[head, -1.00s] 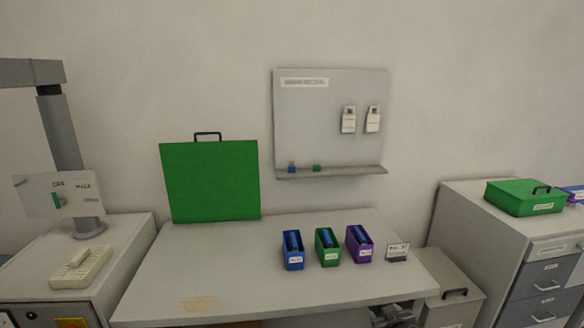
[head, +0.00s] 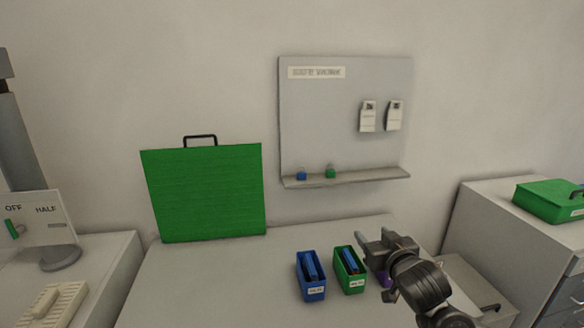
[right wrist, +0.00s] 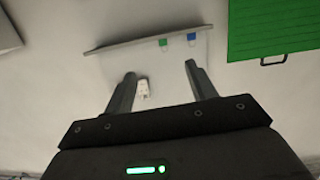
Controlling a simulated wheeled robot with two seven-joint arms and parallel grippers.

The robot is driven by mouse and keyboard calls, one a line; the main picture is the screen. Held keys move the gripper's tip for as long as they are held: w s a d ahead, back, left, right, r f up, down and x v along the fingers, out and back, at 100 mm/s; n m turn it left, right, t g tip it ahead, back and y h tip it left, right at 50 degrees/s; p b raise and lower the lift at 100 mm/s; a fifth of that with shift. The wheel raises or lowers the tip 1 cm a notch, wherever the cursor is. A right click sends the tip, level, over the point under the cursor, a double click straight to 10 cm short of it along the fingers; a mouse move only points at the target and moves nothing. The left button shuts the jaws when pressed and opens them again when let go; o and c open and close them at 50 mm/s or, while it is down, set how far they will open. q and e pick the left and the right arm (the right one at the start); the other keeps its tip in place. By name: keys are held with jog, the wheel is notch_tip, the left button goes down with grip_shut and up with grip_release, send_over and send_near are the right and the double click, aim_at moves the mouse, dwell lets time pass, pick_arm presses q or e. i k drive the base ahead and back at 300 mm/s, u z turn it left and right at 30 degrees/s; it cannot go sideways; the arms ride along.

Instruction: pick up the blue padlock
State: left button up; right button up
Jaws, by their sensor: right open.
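The blue padlock (head: 301,175) is a small blue block on the narrow shelf of the grey wall board, left of a green padlock (head: 330,172). In the right wrist view the blue padlock (right wrist: 191,38) shows beyond my fingertips, with the green padlock (right wrist: 163,43) beside it; the picture is upside down. My right gripper (head: 374,240) is open and empty, below and to the right of the shelf, in front of the purple box. It also shows in the right wrist view (right wrist: 160,70), apart from both padlocks. My left gripper is not in view.
The shelf (head: 350,178) has a raised board (head: 330,120) behind it with two white tags. On the table stand a blue box (head: 310,285), a green box (head: 350,275) and a mostly hidden purple box (head: 385,280). A large green panel (head: 205,195) stands at left.

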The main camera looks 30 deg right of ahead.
aim_at(301, 176)
jog(key=i, duration=0.95)
